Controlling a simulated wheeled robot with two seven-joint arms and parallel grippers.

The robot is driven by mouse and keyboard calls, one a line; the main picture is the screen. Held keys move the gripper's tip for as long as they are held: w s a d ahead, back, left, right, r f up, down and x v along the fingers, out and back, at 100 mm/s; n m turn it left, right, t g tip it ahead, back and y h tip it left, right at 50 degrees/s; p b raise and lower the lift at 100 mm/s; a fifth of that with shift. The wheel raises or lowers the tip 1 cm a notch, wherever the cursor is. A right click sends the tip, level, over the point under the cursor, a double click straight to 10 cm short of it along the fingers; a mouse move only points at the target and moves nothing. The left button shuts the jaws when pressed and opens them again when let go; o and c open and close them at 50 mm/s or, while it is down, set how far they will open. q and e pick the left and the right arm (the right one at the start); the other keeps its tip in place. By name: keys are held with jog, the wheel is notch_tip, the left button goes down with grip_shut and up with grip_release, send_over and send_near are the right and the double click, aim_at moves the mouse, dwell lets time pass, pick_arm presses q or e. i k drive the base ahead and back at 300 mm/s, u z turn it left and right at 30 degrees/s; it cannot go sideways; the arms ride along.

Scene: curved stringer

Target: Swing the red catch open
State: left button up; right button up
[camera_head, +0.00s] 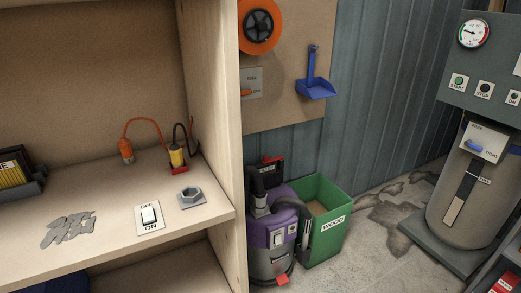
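No part is plainly marked as the red catch, and several small red parts show. One red part (180,170) is at the foot of a yellow plug-like piece (176,156) on the wooden shelf. Another red piece (282,280) is low on the front of the purple and grey vacuum (272,236). A third red part (272,159) is on top of a black box behind the vacuum. I cannot tell from this view whether any of them is open or closed. Neither of my grippers is in view.
The shelf (110,225) holds an ON/OFF switch (149,216), a hex nut plate (191,196) and a grey scribble-like patch. An upright wooden panel (215,100) divides it from the vacuum and green WOOD bin (322,222). A grey tank machine (468,190) stands right.

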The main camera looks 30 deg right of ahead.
aim_at(266, 161)
jog(key=z, duration=1.15)
jog(key=k, duration=0.6)
jog(key=z, duration=1.05)
jog(key=i, duration=2.2)
jog(key=u, duration=0.95)
jog(key=i, duration=0.4)
jog(key=u, duration=0.5)
